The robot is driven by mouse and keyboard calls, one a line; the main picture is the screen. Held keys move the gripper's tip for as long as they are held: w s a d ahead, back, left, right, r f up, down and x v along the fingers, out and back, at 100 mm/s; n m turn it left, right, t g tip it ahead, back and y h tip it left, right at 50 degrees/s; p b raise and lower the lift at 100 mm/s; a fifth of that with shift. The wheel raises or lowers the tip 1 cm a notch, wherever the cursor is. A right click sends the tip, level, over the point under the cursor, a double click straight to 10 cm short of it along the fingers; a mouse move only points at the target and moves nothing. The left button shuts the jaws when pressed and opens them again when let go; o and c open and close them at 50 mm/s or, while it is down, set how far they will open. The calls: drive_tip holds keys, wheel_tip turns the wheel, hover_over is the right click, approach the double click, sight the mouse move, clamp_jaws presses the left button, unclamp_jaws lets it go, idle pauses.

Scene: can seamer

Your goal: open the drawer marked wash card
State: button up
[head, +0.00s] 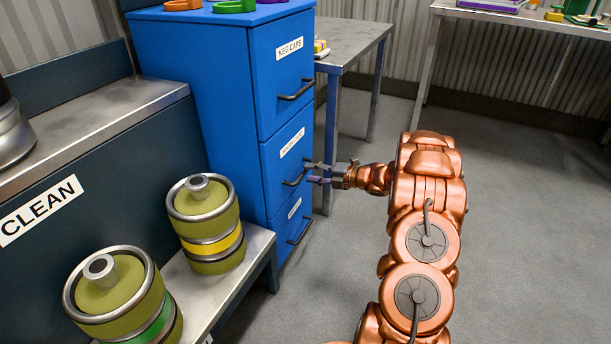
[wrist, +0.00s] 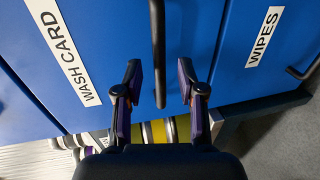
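The blue cabinet has three drawers. The middle drawer (head: 280,165) has a label too small to read in the head view; in the wrist view its label (wrist: 64,50) reads WASH CARD. This drawer looks shut, flush with the others. Its dark bar handle (head: 294,181) shows in the wrist view (wrist: 158,50), running down between my fingers. My gripper (head: 318,173) is at this handle. In the wrist view my gripper (wrist: 160,85) is open, one finger on each side of the handle with gaps, so it does not grip it.
The KEG CAPS drawer (head: 272,75) is above and the WIPES drawer (wrist: 252,70) below, both shut. A low bench (head: 245,265) with kegs (head: 207,222) stands left of the cabinet. A metal table (head: 352,40) stands behind. The floor on the right is clear.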

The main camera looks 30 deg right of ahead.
sight(305, 171)
drive_tip(key=shift+b+x, duration=0.4)
drive_tip(key=shift+x, duration=1.15)
drive_tip(key=shift+d, duration=0.1)
drive_tip(key=shift+c, duration=0.3)
clamp_jaws()
